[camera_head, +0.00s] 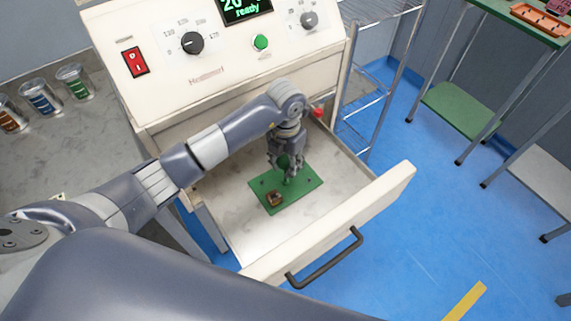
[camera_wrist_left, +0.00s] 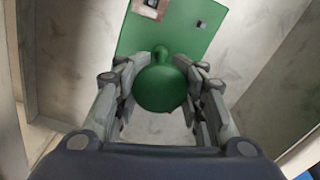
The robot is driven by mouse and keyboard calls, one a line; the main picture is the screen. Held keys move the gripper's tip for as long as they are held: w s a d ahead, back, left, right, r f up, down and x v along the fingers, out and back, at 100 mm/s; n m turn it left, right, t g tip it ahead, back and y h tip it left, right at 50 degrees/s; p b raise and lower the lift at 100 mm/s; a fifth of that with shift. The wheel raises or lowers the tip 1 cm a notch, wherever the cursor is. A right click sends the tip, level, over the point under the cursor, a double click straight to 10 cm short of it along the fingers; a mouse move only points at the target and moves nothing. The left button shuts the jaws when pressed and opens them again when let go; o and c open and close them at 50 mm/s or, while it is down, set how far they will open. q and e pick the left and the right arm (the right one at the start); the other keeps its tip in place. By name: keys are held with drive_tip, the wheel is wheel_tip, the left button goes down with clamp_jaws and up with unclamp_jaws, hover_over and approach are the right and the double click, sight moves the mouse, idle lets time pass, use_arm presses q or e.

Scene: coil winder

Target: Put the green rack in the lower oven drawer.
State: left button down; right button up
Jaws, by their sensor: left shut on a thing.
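The green rack (camera_head: 306,188) is a flat plate with a small copper-coloured part on it, and it sits inside the open lower oven drawer (camera_head: 235,225). My left gripper (camera_head: 286,170) is over the rack's far part. It is shut on the rack's round green knob, which shows between the fingers in the left wrist view (camera_wrist_left: 160,90). The plate (camera_wrist_left: 200,45) extends beyond the knob there. I cannot tell whether the plate touches the drawer floor. My right gripper is not in view.
The oven's control panel (camera_head: 225,60) stands above the drawer. The drawer front with its dark handle (camera_head: 325,258) faces me. Jars (camera_head: 75,82) stand on the counter at left. A wire shelf (camera_head: 365,90) and a green-topped table (camera_head: 520,18) are at right.

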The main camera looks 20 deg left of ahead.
use_arm(q)
drive_tip(key=shift+f, duration=0.2)
drive_tip(key=c, duration=1.2)
unclamp_jaws()
drive_tip(key=shift+o, duration=0.8)
drive_tip(key=shift+r, duration=0.15)
